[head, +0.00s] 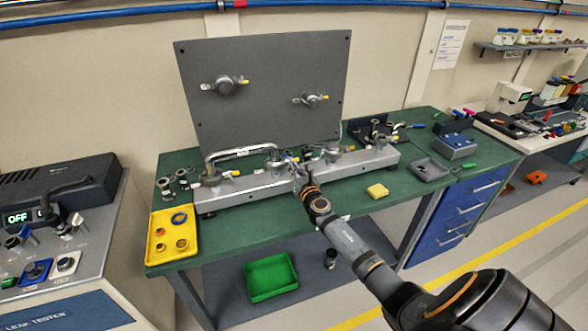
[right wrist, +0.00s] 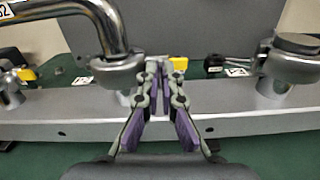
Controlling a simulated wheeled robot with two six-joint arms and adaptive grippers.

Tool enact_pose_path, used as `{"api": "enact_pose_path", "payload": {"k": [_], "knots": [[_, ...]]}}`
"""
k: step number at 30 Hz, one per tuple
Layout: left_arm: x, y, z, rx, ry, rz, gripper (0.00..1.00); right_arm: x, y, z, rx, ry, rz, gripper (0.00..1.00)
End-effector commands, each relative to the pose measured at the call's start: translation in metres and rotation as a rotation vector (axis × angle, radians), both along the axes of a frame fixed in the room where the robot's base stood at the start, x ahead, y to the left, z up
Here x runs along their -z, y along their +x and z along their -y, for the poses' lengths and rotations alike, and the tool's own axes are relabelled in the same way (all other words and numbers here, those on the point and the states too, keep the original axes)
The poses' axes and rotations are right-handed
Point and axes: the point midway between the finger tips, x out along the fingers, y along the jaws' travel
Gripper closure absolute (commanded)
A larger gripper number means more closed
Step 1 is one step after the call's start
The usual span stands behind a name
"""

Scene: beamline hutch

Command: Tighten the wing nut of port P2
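My right gripper (head: 300,182) reaches in over the long grey manifold (head: 233,189) on the green bench. In the right wrist view my right gripper (right wrist: 156,66) has its fingertips close together, just right of a clamped pipe joint (right wrist: 118,72). A yellow-tipped part (right wrist: 180,63) shows just beyond the right fingertip and looks like the end of that clamp's wing nut. The fingertips cover the spot between, so I cannot tell whether they grip it. I cannot read a P2 label clearly. My left gripper is out of view.
A bent metal pipe (head: 240,151) stands left of my gripper, and another clamped joint (right wrist: 293,62) stands to its right. A grey panel (head: 265,115) rises behind.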

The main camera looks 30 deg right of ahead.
Motion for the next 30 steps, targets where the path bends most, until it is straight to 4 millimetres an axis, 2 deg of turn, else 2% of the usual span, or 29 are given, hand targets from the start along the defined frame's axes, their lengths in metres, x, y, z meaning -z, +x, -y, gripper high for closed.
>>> {"api": "enact_pose_path", "payload": {"k": [30], "knots": [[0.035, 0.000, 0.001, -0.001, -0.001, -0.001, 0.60, 0.005, -0.001, 0.003, 0.000, 0.899, 0.215, 1.00]]}}
